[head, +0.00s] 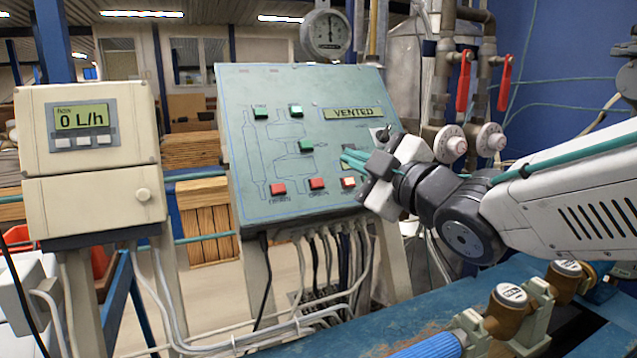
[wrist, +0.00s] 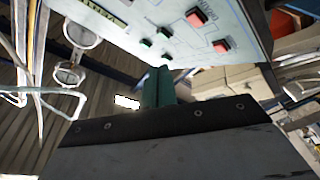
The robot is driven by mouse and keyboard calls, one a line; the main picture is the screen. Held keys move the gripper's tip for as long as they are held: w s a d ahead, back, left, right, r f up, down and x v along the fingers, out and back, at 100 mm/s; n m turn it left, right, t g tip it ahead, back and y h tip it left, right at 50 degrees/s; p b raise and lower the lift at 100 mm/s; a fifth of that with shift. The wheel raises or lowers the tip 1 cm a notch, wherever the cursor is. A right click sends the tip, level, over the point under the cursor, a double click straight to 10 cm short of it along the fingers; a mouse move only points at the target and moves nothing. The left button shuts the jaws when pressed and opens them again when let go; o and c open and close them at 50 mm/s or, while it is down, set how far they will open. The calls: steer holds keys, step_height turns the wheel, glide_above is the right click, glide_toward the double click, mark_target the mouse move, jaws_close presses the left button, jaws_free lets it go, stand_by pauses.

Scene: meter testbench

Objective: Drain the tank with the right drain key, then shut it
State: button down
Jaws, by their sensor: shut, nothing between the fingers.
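The sloped green control panel (head: 262,160) carries a tank diagram and a display (head: 353,113) reading VENTED. Three red keys sit along its lower part: a left one (head: 278,188), a middle one (head: 317,183) and a right one (head: 348,182). The small labels below are hard to read. Green keys (head: 306,145) sit higher up. My gripper (head: 347,157) is shut and empty, its teal fingertips before the panel's right side, above the right red key. Whether they touch the panel cannot be told. The wrist view shows the fingers (wrist: 158,84) beside the tilted panel (wrist: 185,42).
A cream meter box (head: 85,160) at left reads 0 L/h. A round gauge (head: 327,34) stands above the panel. Red-handled valves (head: 463,82) and pipes are behind my arm. Brass meters (head: 510,296) lie on the blue bench at front right. Cables hang below the panel.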

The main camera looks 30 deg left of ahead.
steer(key=s+n+t+h, duration=0.1)
steer(key=n+t+h, duration=0.1)
steer(key=n, duration=0.7)
steer(key=s+r+n+t+h, duration=0.1)
steer(key=n, duration=0.8)
steer(key=s+a+n+t+h, duration=0.1)
steer(key=n+t+h, duration=0.1)
steer(key=n, duration=0.6)
steer(key=shift+s+r+n+t+h, duration=0.15)
steer(key=shift+r+n+t+h, duration=0.15)
steer(key=shift+n, duration=0.1)
